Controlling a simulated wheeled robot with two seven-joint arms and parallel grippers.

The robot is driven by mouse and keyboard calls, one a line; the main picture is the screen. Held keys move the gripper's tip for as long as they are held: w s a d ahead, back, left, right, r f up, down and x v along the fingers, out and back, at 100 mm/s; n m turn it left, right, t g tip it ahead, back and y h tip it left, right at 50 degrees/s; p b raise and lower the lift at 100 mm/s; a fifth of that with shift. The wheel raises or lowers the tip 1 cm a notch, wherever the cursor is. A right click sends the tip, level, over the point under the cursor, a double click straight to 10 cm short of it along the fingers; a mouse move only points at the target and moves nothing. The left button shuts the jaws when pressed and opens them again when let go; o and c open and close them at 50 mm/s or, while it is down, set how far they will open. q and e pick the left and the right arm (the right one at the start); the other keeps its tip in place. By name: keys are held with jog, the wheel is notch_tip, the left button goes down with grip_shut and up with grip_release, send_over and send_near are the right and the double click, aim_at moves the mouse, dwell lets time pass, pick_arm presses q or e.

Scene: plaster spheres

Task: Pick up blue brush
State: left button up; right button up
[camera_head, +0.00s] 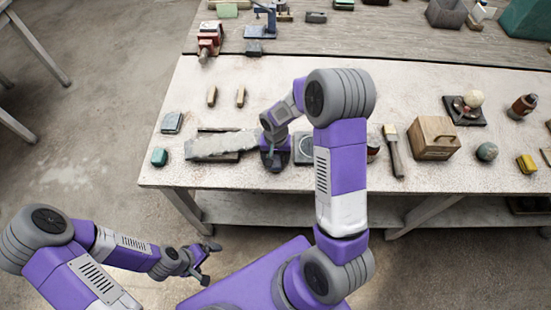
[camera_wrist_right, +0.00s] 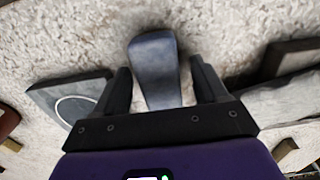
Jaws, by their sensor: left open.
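A smooth blue-grey block with a rounded end (camera_wrist_right: 155,65), which looks like the blue brush, lies on the table between the fingers of my right gripper (camera_wrist_right: 162,88). In the head view my right gripper (camera_head: 274,160) points down near the table's front edge and mostly hides this block. My left gripper (camera_head: 205,262) is open and empty, low in front of the table.
A long grey slab (camera_head: 215,145) lies left of my right gripper. A dark square plate with a pale ring (camera_wrist_right: 72,97) lies close on the other side. The table's left front (camera_head: 185,176) is bare.

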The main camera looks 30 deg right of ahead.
aim_at(276, 156)
jog(key=c, duration=1.1)
jog(key=shift+o, duration=0.2)
jog(key=shift+r+p, duration=0.45)
jog(key=shift+r, duration=0.1)
notch_tip(276, 156, up, 10)
jog(key=shift+f+p, duration=0.25)
jog(key=shift+p, duration=0.25)
jog(key=o, duration=0.4)
jog(key=shift+c, duration=1.3)
